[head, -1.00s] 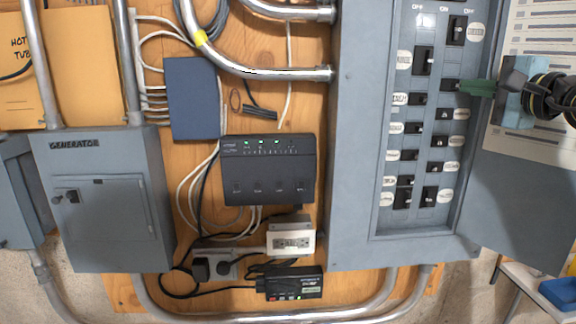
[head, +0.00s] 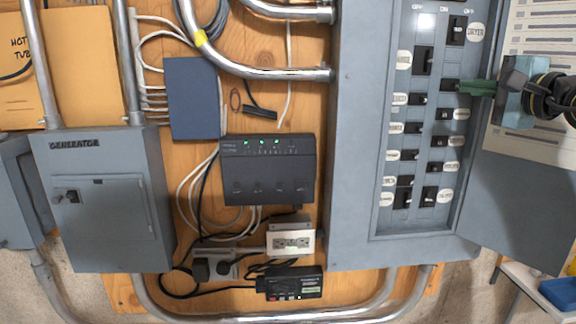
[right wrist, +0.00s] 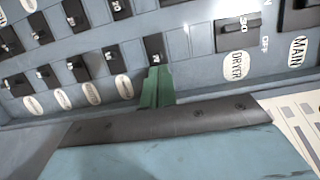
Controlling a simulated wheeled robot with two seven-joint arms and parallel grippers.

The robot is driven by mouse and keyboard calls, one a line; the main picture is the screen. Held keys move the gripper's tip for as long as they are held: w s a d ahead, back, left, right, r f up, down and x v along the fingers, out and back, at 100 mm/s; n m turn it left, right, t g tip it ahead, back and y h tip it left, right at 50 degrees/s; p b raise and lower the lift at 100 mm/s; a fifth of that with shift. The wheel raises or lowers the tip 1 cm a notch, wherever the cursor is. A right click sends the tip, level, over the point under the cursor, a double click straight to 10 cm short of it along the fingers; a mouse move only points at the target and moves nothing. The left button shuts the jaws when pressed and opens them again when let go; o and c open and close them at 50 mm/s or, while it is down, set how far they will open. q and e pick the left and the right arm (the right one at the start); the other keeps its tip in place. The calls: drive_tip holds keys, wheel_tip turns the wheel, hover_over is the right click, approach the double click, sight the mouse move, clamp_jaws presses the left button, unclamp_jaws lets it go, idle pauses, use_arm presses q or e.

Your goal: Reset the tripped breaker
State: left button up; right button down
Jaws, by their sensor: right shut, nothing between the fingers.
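The open breaker panel (head: 352,150) holds two columns of black breakers. My right gripper (head: 462,87) reaches in from the right; its green fingers are shut and empty. Their tips are at a small black breaker (head: 449,85) in the right column, below the large dryer breaker (head: 457,30). In the right wrist view the closed fingertips (right wrist: 158,70) overlap or touch the lower edge of that breaker (right wrist: 153,47); exact contact is unclear. Its own label is hidden in both views. I cannot tell from handle positions which breaker is tripped. My left gripper is out of view.
The panel door (head: 525,205) stands open on the right, behind and below my right arm, with a printed sheet (head: 520,135) on it. A generator box (head: 105,200), a black router-like unit (head: 268,170) and conduits fill the wall at left. Space before the panel's lower part is clear.

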drive_tip(key=shift+s+a, duration=0.1)
drive_tip(key=shift+a, duration=0.65)
idle(0.8)
drive_tip(key=shift+a, duration=0.15)
drive_tip(key=shift+d, duration=0.3)
drive_tip(key=shift+s+d+f+b, duration=0.1)
drive_tip(key=shift+s+b, duration=0.25)
drive_tip(key=shift+b, duration=0.15)
drive_tip(key=s+b, duration=0.3)
drive_tip(key=s, duration=0.3)
drive_tip(key=shift+d, duration=0.2)
